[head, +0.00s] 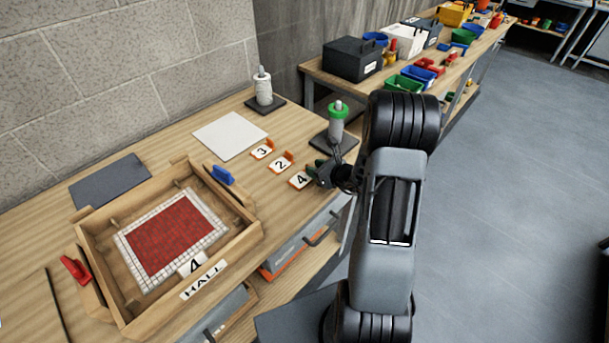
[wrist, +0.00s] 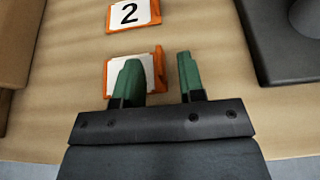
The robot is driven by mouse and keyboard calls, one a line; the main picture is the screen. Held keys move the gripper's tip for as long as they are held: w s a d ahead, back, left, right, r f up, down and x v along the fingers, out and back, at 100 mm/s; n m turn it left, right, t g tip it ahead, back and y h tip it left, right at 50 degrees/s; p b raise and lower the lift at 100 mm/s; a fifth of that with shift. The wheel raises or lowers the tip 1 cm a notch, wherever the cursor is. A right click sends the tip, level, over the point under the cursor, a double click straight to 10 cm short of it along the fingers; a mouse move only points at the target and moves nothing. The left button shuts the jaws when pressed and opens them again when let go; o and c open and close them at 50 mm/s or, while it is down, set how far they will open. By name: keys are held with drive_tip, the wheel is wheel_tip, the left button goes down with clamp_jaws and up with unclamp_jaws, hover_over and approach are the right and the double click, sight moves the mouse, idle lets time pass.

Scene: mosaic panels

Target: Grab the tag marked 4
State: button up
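The tag marked 4 (head: 300,180) is an orange piece with a white face and a raised orange edge, lying on the wooden bench, nearest the front of a row of three tags. In the wrist view the tag (wrist: 159,62) is partly covered by my left finger, which hides its number. My gripper (head: 317,171) is beside the tag on its right in the head view. In the wrist view my gripper (wrist: 158,61) has its green fingers apart, with the raised orange edge showing between them. I cannot tell whether the fingers touch it.
Tag 2 (head: 281,163) and tag 3 (head: 262,149) lie behind tag 4. A green-topped spool (head: 337,123) on a dark base stands close to the right. A wooden frame (head: 131,323) with a red mosaic panel (head: 175,237) is at left. A white sheet (head: 230,135) lies behind.

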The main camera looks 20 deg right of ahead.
drive_tip(key=shift+x, duration=1.45)
clamp_jaws()
